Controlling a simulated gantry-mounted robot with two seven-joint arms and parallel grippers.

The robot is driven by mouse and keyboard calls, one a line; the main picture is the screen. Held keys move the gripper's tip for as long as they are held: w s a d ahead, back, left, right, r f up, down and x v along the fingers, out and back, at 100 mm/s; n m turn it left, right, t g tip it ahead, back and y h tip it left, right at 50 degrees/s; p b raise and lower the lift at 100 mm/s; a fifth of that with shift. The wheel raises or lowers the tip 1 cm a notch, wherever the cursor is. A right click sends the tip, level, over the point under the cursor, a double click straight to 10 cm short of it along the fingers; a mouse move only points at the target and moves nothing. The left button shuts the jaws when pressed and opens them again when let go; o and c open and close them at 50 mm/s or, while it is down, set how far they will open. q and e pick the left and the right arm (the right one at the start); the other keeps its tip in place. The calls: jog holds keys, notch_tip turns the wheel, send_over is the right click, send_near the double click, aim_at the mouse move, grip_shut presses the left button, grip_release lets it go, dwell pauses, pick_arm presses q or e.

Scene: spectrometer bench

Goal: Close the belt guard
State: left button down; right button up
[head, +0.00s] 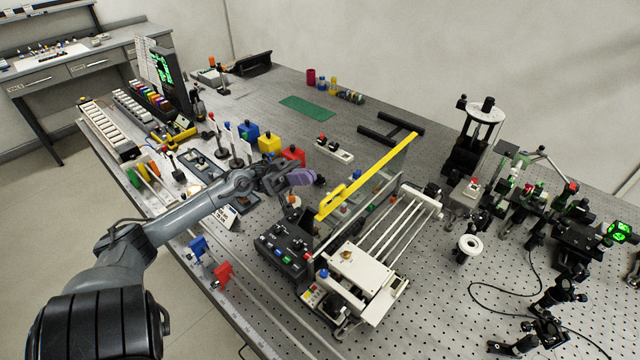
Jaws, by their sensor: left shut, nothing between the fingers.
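The belt guard is a clear panel with a yellow top edge (380,168) and a yellow handle (334,196) near its left end. It stands raised, roughly upright, along the back-left side of the white belt unit (362,268). The belt rollers and rails (405,228) are uncovered. My left gripper (314,178) is shut and empty, just beyond and left of the yellow handle in the picture. It looks apart from the handle, though depth is hard to judge. My right gripper is not in view.
A black control box (283,250) stands left of the belt unit. Red (293,157), yellow (269,143) and blue blocks sit behind my left wrist. A white switch box (334,150) lies beyond. Optics stands fill the right side. The perforated bench in front is mostly clear.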

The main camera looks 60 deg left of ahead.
pick_arm(q)
jog(key=shift+w+d+f, duration=0.1)
jog(key=shift+w+d, duration=0.15)
jog(key=shift+d, duration=0.45)
jog(key=shift+w+d+f, duration=0.1)
jog(key=shift+w+d, duration=0.2)
jog(key=shift+d, duration=0.4)
jog(key=shift+w+d+f, duration=0.1)
jog(key=shift+w+d, duration=0.15)
jog(key=shift+d, duration=0.45)
